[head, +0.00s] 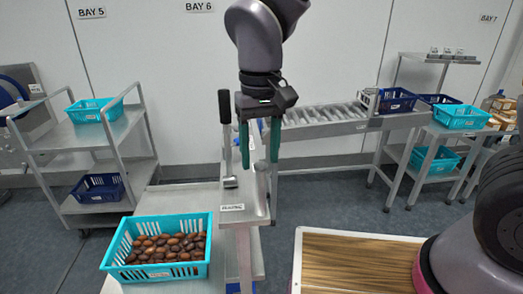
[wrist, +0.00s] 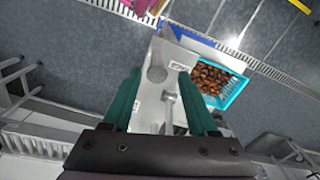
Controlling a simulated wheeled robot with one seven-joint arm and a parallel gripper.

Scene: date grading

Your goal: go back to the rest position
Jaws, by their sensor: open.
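My gripper (head: 259,142) hangs from my arm in the upper middle of the head view, its two green fingers pointing down and spread apart with nothing between them. It hangs over the narrow grey stand (head: 240,238) with a label on its front edge. In the wrist view, my gripper (wrist: 163,105) also shows open and empty above that stand. A metal tool with a dark upright handle (head: 225,110) stands on the stand just left of the fingers; I cannot tell whether they touch.
A turquoise basket of brown dates (head: 118,254) stands at the lower left. A trolley (head: 75,135) with baskets is at the left. A roller conveyor (head: 318,127) runs behind, leading to a blue basket (head: 397,101). A wood-topped surface (head: 350,262) lies at the lower right.

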